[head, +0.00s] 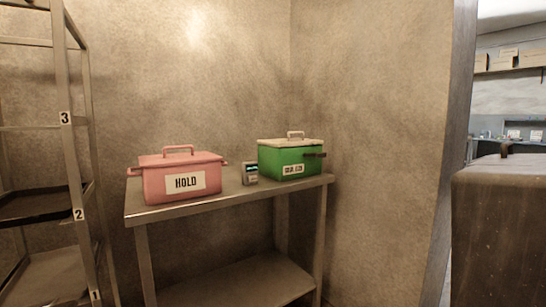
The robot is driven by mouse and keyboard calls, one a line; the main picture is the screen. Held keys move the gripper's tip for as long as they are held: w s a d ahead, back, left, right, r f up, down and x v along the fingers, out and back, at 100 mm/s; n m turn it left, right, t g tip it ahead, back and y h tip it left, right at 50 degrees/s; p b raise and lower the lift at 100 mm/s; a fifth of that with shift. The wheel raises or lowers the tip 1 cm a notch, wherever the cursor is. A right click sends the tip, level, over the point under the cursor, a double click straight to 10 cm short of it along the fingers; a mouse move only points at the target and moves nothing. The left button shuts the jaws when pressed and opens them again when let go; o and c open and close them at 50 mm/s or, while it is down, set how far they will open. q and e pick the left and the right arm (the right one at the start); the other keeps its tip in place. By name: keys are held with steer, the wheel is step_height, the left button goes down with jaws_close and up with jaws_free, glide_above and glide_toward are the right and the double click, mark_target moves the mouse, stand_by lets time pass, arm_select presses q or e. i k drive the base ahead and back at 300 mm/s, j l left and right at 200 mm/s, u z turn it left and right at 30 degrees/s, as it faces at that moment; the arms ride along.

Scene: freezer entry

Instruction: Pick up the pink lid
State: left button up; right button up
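The pink lid (181,159) sits on a pink box (154,187) at the left end of a metal table. The lid has a raised loop handle (178,149) on top. The box has side handles and a white label reading "HOLD". Neither of my grippers shows in the head view.
The metal table (228,199) has a lower shelf (245,282). A green box (268,165) with a pale handled lid (290,143) stands at its right end. A small device (250,174) stands between the boxes. A numbered rack (66,118) is left; a dark cabinet (500,230) is right.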

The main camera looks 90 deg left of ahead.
mark_target(164, 159)
steer(key=u, duration=3.55)
